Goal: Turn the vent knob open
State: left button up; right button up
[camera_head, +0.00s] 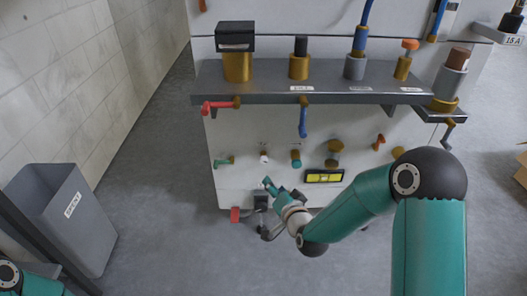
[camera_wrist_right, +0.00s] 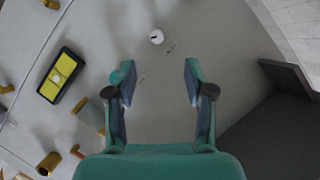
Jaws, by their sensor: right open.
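A small white round knob (camera_head: 264,155) sits on the pale front panel below the shelf. In the right wrist view the white knob (camera_wrist_right: 156,37) shows a short dark mark and has a small label beside it. I cannot read which fitting is the vent knob. My right gripper (camera_head: 266,192) is in front of the lower panel, below the white knob in the head view. In the wrist view its two fingers (camera_wrist_right: 159,82) are spread and empty, with the knob beyond their tips and not touched. My left gripper is out of view.
A black-framed yellow gauge (camera_head: 325,177), a teal knob (camera_head: 296,158) and other brass fittings are on the panel. A grey shelf (camera_head: 330,84) with valves juts out above. A grey bin (camera_head: 68,218) stands left on open floor.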

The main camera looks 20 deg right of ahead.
aim_at(264, 162)
jog(key=shift+h, duration=0.3)
jog(key=b+x, duration=0.1)
jog(key=x, duration=0.4)
jog(key=d+b+x, duration=0.1)
jog(key=b+x, duration=0.1)
jog(key=x, duration=0.4)
jog(key=b+x, duration=0.1)
jog(key=x, duration=0.5)
jog(key=shift+d+r, duration=0.15)
jog(key=shift+r, duration=0.2)
